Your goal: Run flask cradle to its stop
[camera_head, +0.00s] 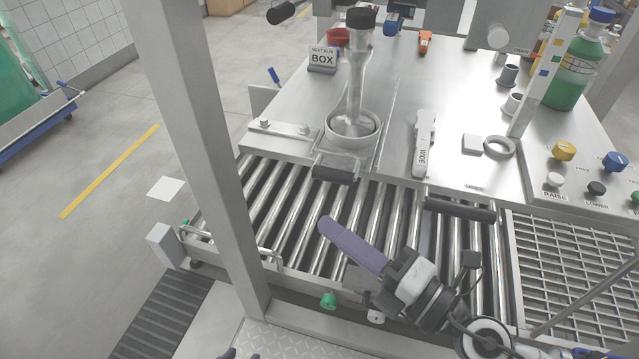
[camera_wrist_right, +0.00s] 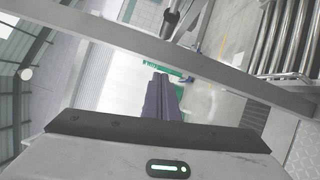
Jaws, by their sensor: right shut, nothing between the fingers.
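A dark handle (camera_head: 335,172) sits below the cradle at the table's front edge. My right gripper (camera_head: 326,226), with purple fingers, is shut and empty over the rollers, in front of the handle and apart from it. Its closed fingers also show in the right wrist view (camera_wrist_right: 158,90); the cradle is not recognizable there. Small dark purple tips at the head view's bottom edge may be my left gripper (camera_head: 240,355); its jaw state is unclear.
A roller conveyor (camera_head: 300,215) runs along the table front. A second dark handle (camera_head: 460,209) is to the right. A grey post (camera_head: 205,130) crosses the left side. A green bottle (camera_head: 578,65) and button panel (camera_head: 590,175) stand right. A metal grate (camera_head: 560,260) lies below them.

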